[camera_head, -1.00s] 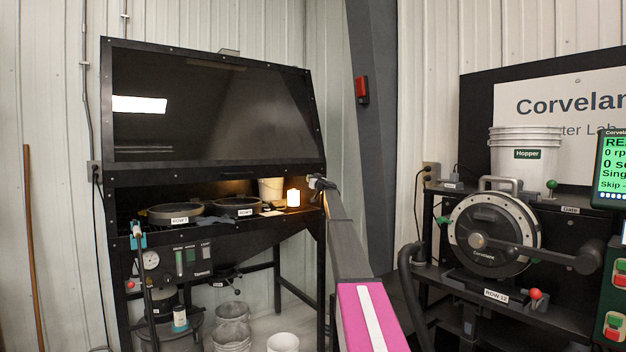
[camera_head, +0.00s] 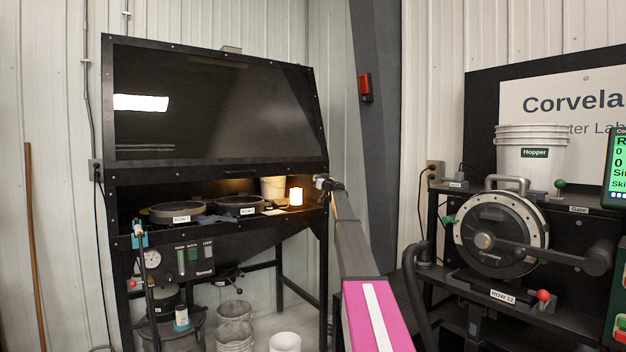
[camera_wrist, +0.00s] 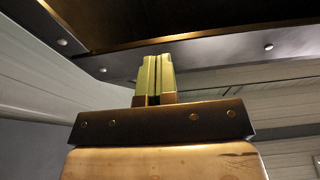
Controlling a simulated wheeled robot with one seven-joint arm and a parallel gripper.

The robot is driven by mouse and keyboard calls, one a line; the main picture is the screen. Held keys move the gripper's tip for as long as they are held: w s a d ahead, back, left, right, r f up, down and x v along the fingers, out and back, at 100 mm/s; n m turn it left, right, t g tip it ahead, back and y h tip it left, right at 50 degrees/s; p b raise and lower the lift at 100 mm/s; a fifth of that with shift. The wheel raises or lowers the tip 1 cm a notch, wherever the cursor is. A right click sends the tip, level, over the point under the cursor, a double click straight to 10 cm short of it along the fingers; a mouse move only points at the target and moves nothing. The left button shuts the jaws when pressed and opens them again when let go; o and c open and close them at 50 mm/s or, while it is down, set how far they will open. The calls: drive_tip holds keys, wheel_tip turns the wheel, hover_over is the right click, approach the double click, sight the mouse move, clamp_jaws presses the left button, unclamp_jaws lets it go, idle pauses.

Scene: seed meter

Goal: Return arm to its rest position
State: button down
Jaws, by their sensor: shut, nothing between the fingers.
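My arm reaches up and away from the bottom middle of the head view. My gripper (camera_head: 325,184) is small at its far end, beside the right front post of the black cabinet (camera_head: 215,176). In the wrist view the two greenish fingers (camera_wrist: 155,62) stand side by side, pressed together with nothing between them. They point up towards a dark panel edge with bolts (camera_wrist: 180,60). I cannot tell whether the fingertips touch it.
Two dark round pans (camera_head: 178,212) and a lit lamp (camera_head: 296,197) are inside the cabinet. Buckets (camera_head: 285,342) stand below. At the right is a bench with a round seed meter (camera_head: 500,236) and a white hopper (camera_head: 532,160). A grey column (camera_head: 372,130) stands between them.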

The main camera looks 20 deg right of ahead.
drive_tip(key=s+d+f, duration=0.2)
drive_tip(key=s+f, duration=0.5)
drive_tip(key=s+a+f+g, duration=0.4)
drive_tip(key=s+a+f, duration=0.4)
drive_tip(key=s+f, duration=0.35)
drive_tip(key=s+a+f+g, duration=0.4)
drive_tip(key=s+a+f, duration=0.55)
drive_tip(key=f, duration=0.25)
drive_tip(key=s+a+f+g, duration=0.4)
drive_tip(key=s+a+f, duration=0.4)
drive_tip(key=s+f, duration=0.35)
drive_tip(key=s+f+m+g+h, duration=0.1)
drive_tip(key=s+f, duration=0.4)
drive_tip(key=s, duration=0.7)
drive_tip(key=s+a+f+m+g+h, duration=0.1)
drive_tip(key=s+f+g+h, duration=0.2)
drive_tip(key=s, duration=0.9)
drive_tip(key=s+f+m+g+h, duration=0.2)
drive_tip(key=s+f, duration=0.6)
drive_tip(key=s, duration=0.5)
drive_tip(key=shift+a+f+g+h, duration=0.25)
drive_tip(key=shift+g+h, duration=0.35)
drive_tip(key=shift+g, duration=0.3)
